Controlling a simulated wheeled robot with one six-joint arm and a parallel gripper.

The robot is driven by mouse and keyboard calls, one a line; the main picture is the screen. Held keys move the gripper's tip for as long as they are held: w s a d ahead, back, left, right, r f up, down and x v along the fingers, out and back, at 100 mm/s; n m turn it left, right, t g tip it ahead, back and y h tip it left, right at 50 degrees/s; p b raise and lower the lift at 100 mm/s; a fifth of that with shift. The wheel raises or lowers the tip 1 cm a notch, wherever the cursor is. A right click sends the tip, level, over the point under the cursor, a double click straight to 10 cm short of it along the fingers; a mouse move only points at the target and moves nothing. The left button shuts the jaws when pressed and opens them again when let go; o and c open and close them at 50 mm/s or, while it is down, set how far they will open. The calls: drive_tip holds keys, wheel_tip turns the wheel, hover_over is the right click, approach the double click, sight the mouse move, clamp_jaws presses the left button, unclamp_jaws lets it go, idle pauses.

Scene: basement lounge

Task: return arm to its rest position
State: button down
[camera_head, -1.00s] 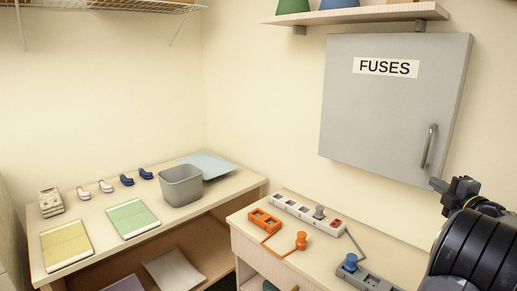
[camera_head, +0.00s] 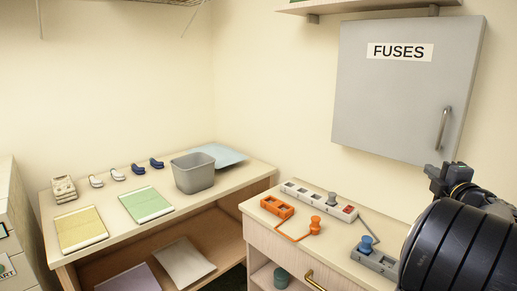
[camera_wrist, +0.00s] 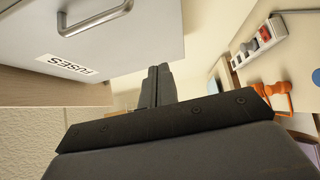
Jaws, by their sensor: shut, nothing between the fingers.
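My gripper (camera_wrist: 157,88) is in the wrist view, its two dark fingers together with nothing between them. The grey fuse cabinet (camera_head: 404,90), closed and labelled FUSES, hangs on the wall. It also fills the upper left of the wrist view (camera_wrist: 120,42), with its handle (camera_wrist: 97,20) left of the fingers. In the head view my dark arm fills the lower right corner, in front of the right end of the drawer unit. The fingers do not show clearly there.
The drawer unit (camera_head: 262,238) holds an orange socket block (camera_head: 277,207), a white power strip (camera_head: 300,194) and a grey strip with a blue plug (camera_head: 366,243). The left table (camera_head: 108,187) carries a grey bin (camera_head: 193,174) and pads. A shelf (camera_head: 370,8) is above the cabinet.

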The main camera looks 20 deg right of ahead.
drive_tip(key=w+a+m+g+h+b, duration=0.1)
drive_tip(key=a+b, duration=0.4)
drive_tip(key=a, duration=0.8)
drive_tip(key=shift+w+a+m+h+b, duration=0.3)
drive_tip(key=shift+w+h, duration=0.3)
drive_tip(key=shift+w, duration=0.55)
drive_tip(key=shift+f, duration=0.15)
